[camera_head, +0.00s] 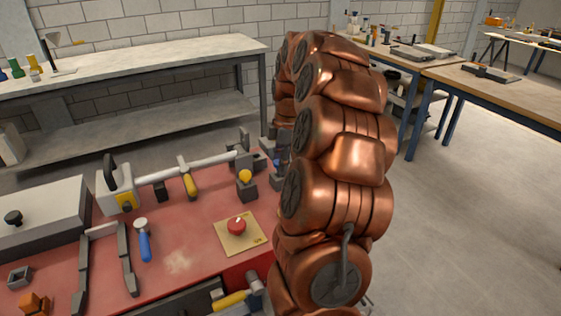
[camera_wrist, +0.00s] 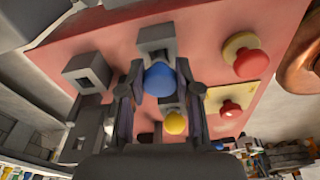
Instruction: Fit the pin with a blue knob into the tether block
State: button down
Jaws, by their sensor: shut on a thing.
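In the wrist view my gripper (camera_wrist: 160,72) is shut on the blue knob (camera_wrist: 159,80) of the pin, with one dark finger on each side. The pin's shaft is hidden behind the knob. A grey block (camera_wrist: 153,34) with a recess stands directly beyond the knob. I cannot tell whether the pin touches or enters it. Another grey block (camera_wrist: 87,68) with a square opening stands to the left; which one is the tether block is not clear. In the head view my copper arm hides most of the gripper.
A yellow knob (camera_head: 245,176) sits on a dark block close by; it also shows in the wrist view (camera_wrist: 175,123). A red button (camera_head: 236,225) is on a yellow plate. A grey bar (camera_head: 205,164), a blue-handled tool (camera_head: 144,246) and a grey box (camera_head: 45,220) occupy the red bench (camera_head: 185,262).

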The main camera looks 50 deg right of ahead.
jog(key=shift+f, duration=0.45)
jog(key=c, duration=0.7)
grip_release()
jog(key=o, duration=0.5)
jog(key=shift+c, duration=0.2)
jog(key=shift+r, duration=0.2)
jog(key=shift+r+p, duration=1.25)
jog(key=shift+r, duration=2.6)
